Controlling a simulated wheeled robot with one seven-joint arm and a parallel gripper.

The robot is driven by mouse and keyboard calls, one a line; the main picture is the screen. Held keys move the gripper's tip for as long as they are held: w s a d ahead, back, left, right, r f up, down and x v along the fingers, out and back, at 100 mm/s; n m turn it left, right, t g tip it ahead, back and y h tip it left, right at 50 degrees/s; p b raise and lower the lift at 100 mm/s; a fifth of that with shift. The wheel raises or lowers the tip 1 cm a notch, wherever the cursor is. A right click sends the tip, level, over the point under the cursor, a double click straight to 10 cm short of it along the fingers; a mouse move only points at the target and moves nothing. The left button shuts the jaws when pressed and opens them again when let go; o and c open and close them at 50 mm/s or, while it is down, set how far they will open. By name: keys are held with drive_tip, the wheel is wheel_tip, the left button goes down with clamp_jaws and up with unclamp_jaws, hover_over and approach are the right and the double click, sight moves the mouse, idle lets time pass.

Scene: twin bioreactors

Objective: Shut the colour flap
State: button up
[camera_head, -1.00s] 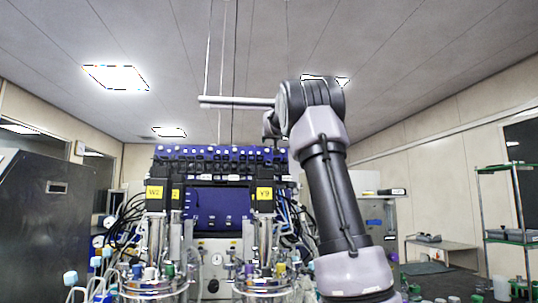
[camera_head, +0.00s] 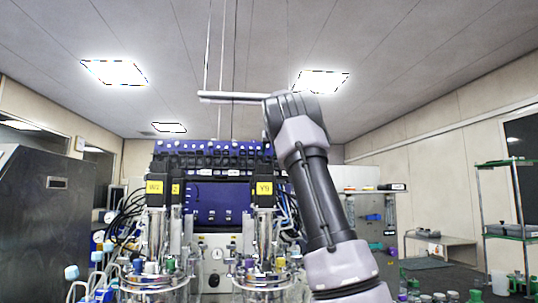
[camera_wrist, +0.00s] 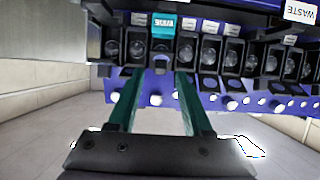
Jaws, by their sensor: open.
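In the wrist view a teal flap (camera_wrist: 163,25) with a pale label sits in a row of dark pump heads, at the top left of centre. A small dark part lies just below it, between my fingertips. I cannot tell for certain how far the flap stands open. My gripper (camera_wrist: 157,74) is open, its two green fingers reaching up toward the teal flap's column, with nothing seen between them that it holds.
Similar pump heads (camera_wrist: 210,52) stand close on both sides of the fingers. A blue-violet rail (camera_wrist: 240,103) with white knobs runs beside them. Below the row stand a screen (camera_head: 212,205) and vessels with tubes (camera_head: 262,268). A green-framed shelf (camera_head: 510,230) is at the right.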

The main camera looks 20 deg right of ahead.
drive_tip(key=shift+x, duration=0.8)
clamp_jaws()
